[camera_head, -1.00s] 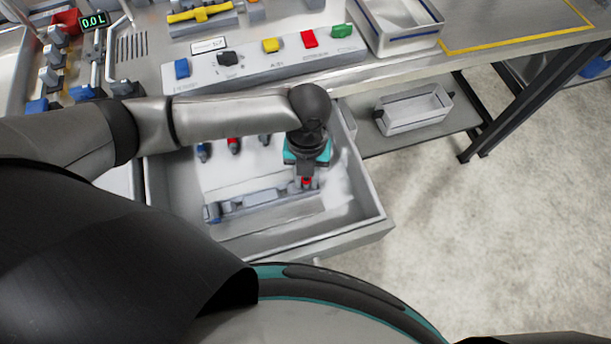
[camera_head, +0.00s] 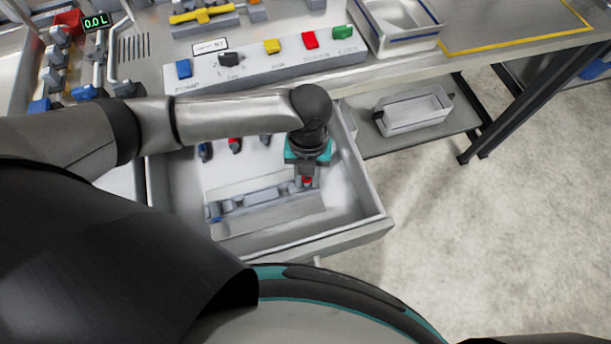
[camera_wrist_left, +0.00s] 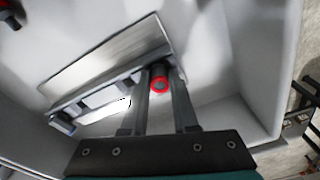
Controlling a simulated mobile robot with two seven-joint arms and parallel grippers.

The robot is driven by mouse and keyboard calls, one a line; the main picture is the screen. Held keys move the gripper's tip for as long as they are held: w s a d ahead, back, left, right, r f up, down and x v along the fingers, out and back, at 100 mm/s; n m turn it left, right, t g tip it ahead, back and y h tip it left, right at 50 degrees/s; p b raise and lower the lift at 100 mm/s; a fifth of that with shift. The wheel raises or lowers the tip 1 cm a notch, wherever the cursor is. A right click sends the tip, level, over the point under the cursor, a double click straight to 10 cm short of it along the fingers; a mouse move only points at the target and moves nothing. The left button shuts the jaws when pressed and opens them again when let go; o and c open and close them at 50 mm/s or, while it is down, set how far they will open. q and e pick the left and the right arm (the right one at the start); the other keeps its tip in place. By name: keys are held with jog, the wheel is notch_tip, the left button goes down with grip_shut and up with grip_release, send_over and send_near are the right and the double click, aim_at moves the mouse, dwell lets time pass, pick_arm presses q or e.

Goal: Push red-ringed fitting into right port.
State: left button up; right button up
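The red-ringed fitting (camera_head: 307,181) is at the right end of a grey rail (camera_head: 250,199) in the open drawer. My left gripper (camera_head: 307,178) points down into the drawer over that end. In the left wrist view the fitting (camera_wrist_left: 160,84) shows as a red ring with a dark centre, between the two fingertips, which lie close against its sides. The gripper looks shut on it. The right port itself is hidden under the fitting and fingers, so I cannot tell how deep the fitting sits. My right gripper is not in view.
The drawer (camera_head: 375,226) has raised walls around the rail. Blue and red fittings (camera_head: 235,145) stand at its back. Above is a panel (camera_head: 260,66) with coloured buttons. A grey bin (camera_head: 415,110) sits on a lower shelf to the right. The floor at right is clear.

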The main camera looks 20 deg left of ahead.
pick_arm(q)
jog(key=shift+o, duration=0.8)
jog(key=shift+s+d+f, duration=0.1)
jog(key=shift+s+f, duration=0.4)
jog(key=shift+f, duration=0.15)
notch_tip(320, 180, up, 16)
jog(key=w+p, duration=0.2)
jog(key=p, duration=0.2)
jog(key=shift+w+a+r, duration=0.2)
jog(key=shift+a, duration=0.1)
jog(key=shift+s, duration=0.1)
